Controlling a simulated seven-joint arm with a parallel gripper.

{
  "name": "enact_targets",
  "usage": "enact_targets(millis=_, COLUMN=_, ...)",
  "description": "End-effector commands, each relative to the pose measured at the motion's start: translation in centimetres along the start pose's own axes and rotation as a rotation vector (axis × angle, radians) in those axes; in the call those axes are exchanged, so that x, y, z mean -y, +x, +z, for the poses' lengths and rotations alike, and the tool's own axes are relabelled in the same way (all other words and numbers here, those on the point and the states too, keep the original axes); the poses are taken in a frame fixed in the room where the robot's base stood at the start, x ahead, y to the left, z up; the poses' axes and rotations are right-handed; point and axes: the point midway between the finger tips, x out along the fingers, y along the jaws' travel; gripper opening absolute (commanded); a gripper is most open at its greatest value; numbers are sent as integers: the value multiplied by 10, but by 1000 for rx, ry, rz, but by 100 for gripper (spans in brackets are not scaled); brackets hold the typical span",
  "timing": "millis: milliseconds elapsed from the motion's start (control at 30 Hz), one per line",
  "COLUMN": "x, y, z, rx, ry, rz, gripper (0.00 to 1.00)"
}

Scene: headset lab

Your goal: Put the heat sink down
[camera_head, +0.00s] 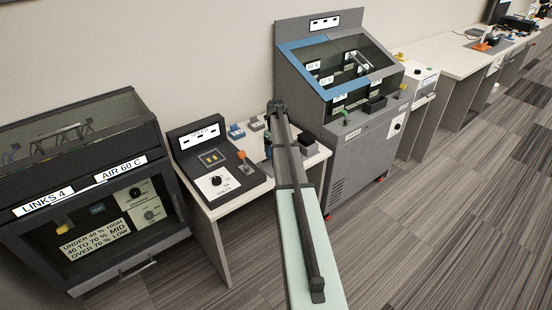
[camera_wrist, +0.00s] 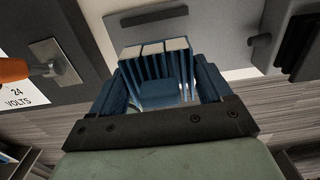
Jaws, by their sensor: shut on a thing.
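The heat sink (camera_wrist: 158,68) is a blue finned block with pale fin ends. In the wrist view it sits between the two blue fingers of my gripper (camera_wrist: 160,92), which is shut on it. In the head view my gripper (camera_head: 268,147) is mostly hidden behind my arm. It hangs by the small white table (camera_head: 313,160), between the volts box and the grey cabinet. I cannot tell whether the heat sink touches any surface.
The volts box (camera_head: 215,176) with an orange-knobbed lever stands left of my gripper. Small blue and grey blocks (camera_head: 236,131) sit at the table's back. The grey cabinet (camera_head: 350,150) with a blue-framed window stands right. A dark labelled cabinet (camera_head: 100,215) is far left.

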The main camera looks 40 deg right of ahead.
Motion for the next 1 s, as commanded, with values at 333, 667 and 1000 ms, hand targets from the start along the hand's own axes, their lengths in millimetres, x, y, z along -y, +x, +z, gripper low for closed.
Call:
enact_targets(millis=333, x=0, y=33, z=0, rx=-1, ry=-1, rz=1, gripper=39)
enact_targets(millis=667, x=0, y=44, z=0, rx=1, ry=-1, rz=-1, gripper=39)
enact_targets(millis=1000, x=0, y=47, z=0, rx=1, ry=-1, rz=0, gripper=92)
